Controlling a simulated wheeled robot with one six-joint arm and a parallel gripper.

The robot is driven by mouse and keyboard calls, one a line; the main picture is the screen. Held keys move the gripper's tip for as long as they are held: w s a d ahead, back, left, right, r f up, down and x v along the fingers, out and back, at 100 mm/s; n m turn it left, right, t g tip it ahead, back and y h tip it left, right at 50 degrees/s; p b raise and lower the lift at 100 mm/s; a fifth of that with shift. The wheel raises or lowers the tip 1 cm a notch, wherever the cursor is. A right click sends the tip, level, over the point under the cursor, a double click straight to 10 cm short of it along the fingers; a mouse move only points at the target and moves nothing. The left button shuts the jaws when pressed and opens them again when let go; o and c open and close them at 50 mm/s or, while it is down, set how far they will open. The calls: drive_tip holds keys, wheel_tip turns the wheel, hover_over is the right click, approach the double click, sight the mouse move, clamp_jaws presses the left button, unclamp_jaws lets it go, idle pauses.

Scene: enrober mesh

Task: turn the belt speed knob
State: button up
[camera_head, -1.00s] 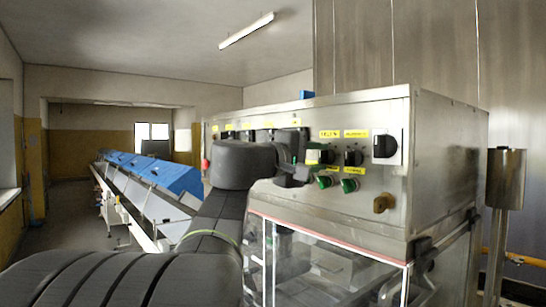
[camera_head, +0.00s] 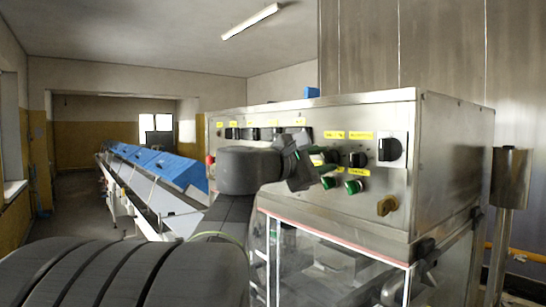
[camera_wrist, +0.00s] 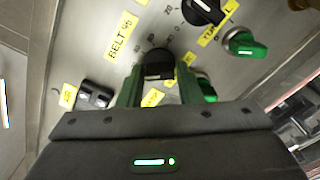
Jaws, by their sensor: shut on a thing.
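The belt speed knob (camera_wrist: 158,62) is a black knob beside the yellow "BELT %" label (camera_wrist: 121,37) in the wrist view, with a scale of numbers around it. My gripper (camera_wrist: 160,76) has its two green-edged fingers on either side of this knob and is shut on it. In the head view my gripper (camera_head: 308,166) is tilted against the front of the steel control panel (camera_head: 400,120). It hides much of the knob there.
Another black knob (camera_wrist: 203,10) and a green knob (camera_wrist: 246,44) lie close by. A second green knob (camera_wrist: 207,90) is right beside the right finger. Black switches (camera_wrist: 95,95) sit to the left. A clear guard (camera_head: 330,262) is below the panel.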

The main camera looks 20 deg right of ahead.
drive_tip(key=shift+f, duration=0.1)
drive_tip(key=shift+n, duration=0.3)
drive_tip(key=shift+a, duration=0.1)
drive_tip(key=shift+c, duration=0.6)
drive_tip(key=o, duration=1)
drive_tip(key=b+v, duration=0.3)
drive_tip(key=v, duration=1)
drive_tip(key=shift+s+a, duration=0.2)
drive_tip(key=shift+a, duration=0.1)
drive_tip(key=shift+d, duration=0.15)
